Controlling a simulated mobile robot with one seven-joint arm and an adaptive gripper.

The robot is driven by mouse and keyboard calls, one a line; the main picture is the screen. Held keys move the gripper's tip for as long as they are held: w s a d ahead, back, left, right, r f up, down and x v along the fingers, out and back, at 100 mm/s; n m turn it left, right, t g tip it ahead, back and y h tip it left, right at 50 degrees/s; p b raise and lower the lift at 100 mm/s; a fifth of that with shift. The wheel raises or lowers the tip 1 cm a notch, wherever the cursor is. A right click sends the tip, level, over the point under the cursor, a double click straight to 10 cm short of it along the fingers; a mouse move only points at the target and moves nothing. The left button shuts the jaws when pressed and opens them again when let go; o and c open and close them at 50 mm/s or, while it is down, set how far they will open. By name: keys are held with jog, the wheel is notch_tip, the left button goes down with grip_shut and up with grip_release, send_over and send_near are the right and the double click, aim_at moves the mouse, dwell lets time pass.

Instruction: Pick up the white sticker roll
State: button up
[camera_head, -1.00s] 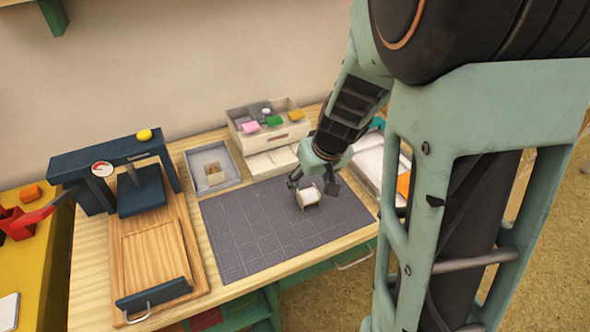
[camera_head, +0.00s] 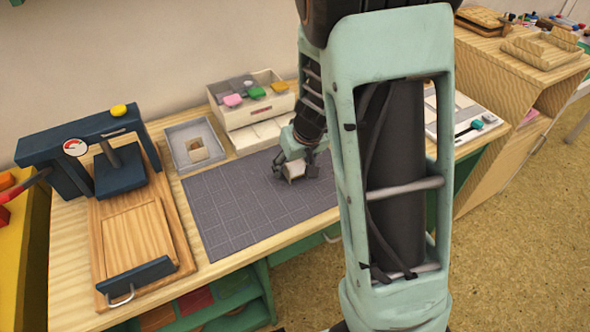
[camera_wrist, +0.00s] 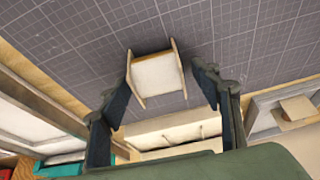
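The white sticker roll (camera_wrist: 157,75) shows in the wrist view as a white block-like roll between two pale end plates, on the grey gridded mat (camera_wrist: 60,40). In the head view the roll (camera_head: 293,170) sits near the mat's back right part, partly covered by my gripper (camera_head: 296,165). In the wrist view my gripper (camera_wrist: 165,85) is open, its two dark fingers apart on either side of the roll. A gap shows on the right side; on the left the finger looks close to the end plate, and I cannot tell whether they touch.
A grey tray (camera_head: 173,136) with a small box and a drawer unit (camera_head: 256,115) with coloured pads on top stand behind the mat. A dark press (camera_head: 125,165) on a wooden board is at the left. The mat's left part is clear.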

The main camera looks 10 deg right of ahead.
jog(key=c, duration=1.2)
jog(key=shift+r, duration=0.1)
